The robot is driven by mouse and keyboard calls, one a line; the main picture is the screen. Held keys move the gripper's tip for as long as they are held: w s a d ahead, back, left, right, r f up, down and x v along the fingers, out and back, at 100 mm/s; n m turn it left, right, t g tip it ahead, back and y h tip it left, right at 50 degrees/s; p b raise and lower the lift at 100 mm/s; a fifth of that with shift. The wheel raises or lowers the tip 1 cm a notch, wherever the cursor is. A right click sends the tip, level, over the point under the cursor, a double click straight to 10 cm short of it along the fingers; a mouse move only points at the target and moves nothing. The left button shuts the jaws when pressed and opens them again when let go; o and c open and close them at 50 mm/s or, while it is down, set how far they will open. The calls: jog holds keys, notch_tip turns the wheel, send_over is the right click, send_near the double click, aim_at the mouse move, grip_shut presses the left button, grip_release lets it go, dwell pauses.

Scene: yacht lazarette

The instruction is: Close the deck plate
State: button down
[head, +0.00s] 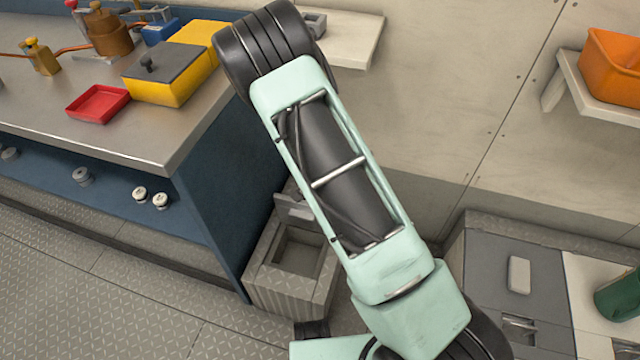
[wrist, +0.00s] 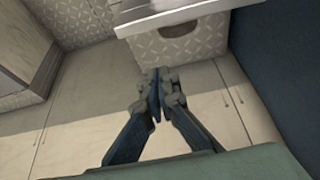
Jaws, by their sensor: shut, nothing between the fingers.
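I cannot clearly pick out the deck plate. A grey box (head: 257,284) stands on the floor in the head view, beside the end of the blue bench. It has an open square recess in its top, and a raised grey piece at its back is partly covered by my arm. In the wrist view, my gripper (wrist: 159,84) is shut and empty, its fingertips together above pale panels. Beyond the fingertips is a patterned box (wrist: 150,47) with a dark rounded opening, under a pale ledge (wrist: 170,14). My gripper is hidden in the head view.
A metal-topped bench (head: 150,140) at left holds a red tray (head: 98,103), a yellow box (head: 160,88) and brass fittings. An orange bin (head: 612,68) sits on a right wall shelf. Grey lockers (head: 500,265) and a green object (head: 618,297) are lower right. Patterned floor lies clear at lower left.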

jog(key=shift+s+a+f+b, duration=0.15)
jog(key=shift+s+f+b, duration=0.15)
jog(key=shift+f, duration=0.4)
jog(key=shift+s+a+f+b, duration=0.15)
jog(key=shift+s+f, duration=0.2)
jog(key=shift+f, duration=0.35)
jog(key=shift+s+a+f+b, duration=0.1)
jog(key=shift+s+f+b, duration=0.2)
jog(key=shift+f, duration=0.4)
jog(key=shift+s, duration=0.1)
jog(key=shift+s+a, duration=0.2)
jog(key=shift+s, duration=0.15)
jog(key=s+a+f+b, duration=0.2)
jog(key=s+f, duration=0.2)
jog(key=s, duration=0.1)
jog(key=s+a+f+b, duration=0.2)
jog(key=s+f, duration=0.2)
jog(key=s, duration=0.1)
jog(key=s+a+f+b, duration=0.2)
jog(key=s+f+b, duration=0.1)
jog(key=s+f, duration=0.2)
jog(key=shift+s+a, duration=0.2)
jog(key=shift+s, duration=0.2)
jog(key=shift+s+a+f+b, duration=0.15)
jog(key=shift+f+b, duration=0.1)
jog(key=shift+f, duration=0.2)
jog(key=shift+s+f+b, duration=0.1)
jog(key=shift+f+b, duration=0.15)
jog(key=shift+f, duration=0.2)
